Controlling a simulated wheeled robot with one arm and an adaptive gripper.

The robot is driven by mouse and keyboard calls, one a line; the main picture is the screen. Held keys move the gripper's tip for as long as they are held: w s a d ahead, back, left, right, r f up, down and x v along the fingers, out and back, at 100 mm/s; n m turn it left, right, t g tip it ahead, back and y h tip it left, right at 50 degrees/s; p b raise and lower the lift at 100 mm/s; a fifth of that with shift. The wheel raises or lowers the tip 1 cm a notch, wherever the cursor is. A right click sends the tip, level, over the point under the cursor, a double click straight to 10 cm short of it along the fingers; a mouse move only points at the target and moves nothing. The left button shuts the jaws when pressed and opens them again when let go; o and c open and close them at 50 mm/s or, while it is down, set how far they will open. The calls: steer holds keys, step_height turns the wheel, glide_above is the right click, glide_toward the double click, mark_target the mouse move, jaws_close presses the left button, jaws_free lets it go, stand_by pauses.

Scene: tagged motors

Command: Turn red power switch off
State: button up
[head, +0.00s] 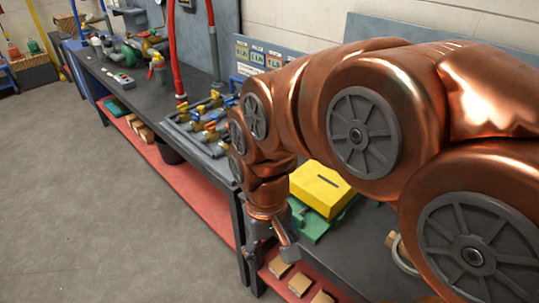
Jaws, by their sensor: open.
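No red power switch can be made out for certain. A small grey box (121,80) with tiny coloured spots, one reddish, lies on the far part of the dark workbench (149,102); it is too small to read. My gripper (266,256) hangs from my copper arm at the front edge of the near bench, pointing down. It is open and empty, far from the grey box. My arm hides much of the right side and part of the bench behind it.
Brass valves with coloured handles (207,118) stand mid-bench near red hoses (176,50). A yellow box (321,188) sits on a green base (305,225) beside my arm. Wooden blocks lie on the red lower shelf (190,188). The grey floor (90,210) at left is clear.

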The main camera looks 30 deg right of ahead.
steer(key=w+d+r+m+t+p, duration=0.1)
steer(key=w+d+m+p, duration=0.2)
steer(key=w, duration=0.7)
steer(key=w+d+r+m, duration=0.1)
steer(key=w+d+m, duration=0.4)
steer(key=w, duration=0.5)
steer(key=w+d+f+m+p, duration=0.1)
steer(key=w+d+f+m, duration=0.1)
steer(key=w+d, duration=0.2)
steer(key=w+d+f+m, duration=0.2)
steer(key=w+d, duration=0.2)
steer(key=d, duration=0.2)
steer(key=w+d+f+m+p, duration=0.1)
steer(key=w+d+f, duration=0.1)
steer(key=w+d, duration=0.2)
steer(key=shift+w+d+m+t+p, duration=0.15)
steer(key=shift+d+m+t+p, duration=0.2)
steer(key=shift+d, duration=0.5)
steer(key=shift+f+p, duration=1.35)
steer(key=shift+f, duration=2.25)
steer(key=c, duration=1.1)
steer(key=shift+c, duration=0.2)
